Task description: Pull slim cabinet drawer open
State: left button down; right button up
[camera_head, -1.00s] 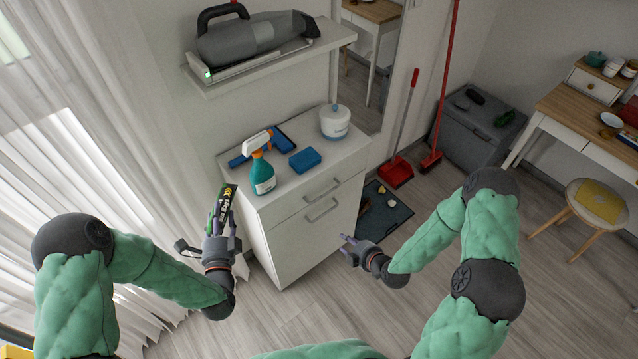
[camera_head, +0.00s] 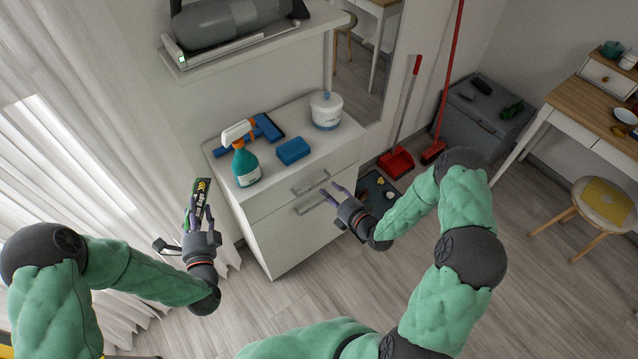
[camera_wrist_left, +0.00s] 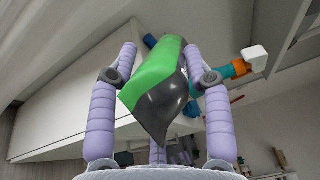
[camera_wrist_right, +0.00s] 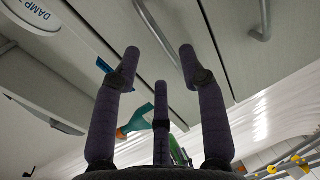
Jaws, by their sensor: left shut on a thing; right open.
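The slim white cabinet (camera_head: 290,235) stands against the wall with its drawers flush. Its front has an upper bar handle (camera_head: 310,182) and a lower bar handle (camera_head: 313,203). Both handles also show in the right wrist view, one nearly ahead of the fingers and another handle (camera_wrist_right: 263,22) to the right. My right gripper (camera_head: 332,192) is open and empty, in front of the handles at the right. I cannot tell whether it touches one. My left gripper (camera_head: 201,222) is shut on a green and black packet (camera_head: 198,196), left of the cabinet; the packet (camera_wrist_left: 158,82) fills its fingers.
On the cabinet top are a spray bottle (camera_head: 245,166), a blue sponge (camera_head: 293,150), a blue squeegee (camera_head: 263,130) and a white tub (camera_head: 326,110). A wall shelf (camera_head: 250,45) hangs above. A red dustpan (camera_head: 396,163) stands right. The floor in front is clear.

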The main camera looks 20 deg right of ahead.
aim_at(320, 183)
jog(key=b+x, duration=0.1)
jog(key=x, duration=0.6)
jog(key=shift+c, duration=0.3)
grip_shut()
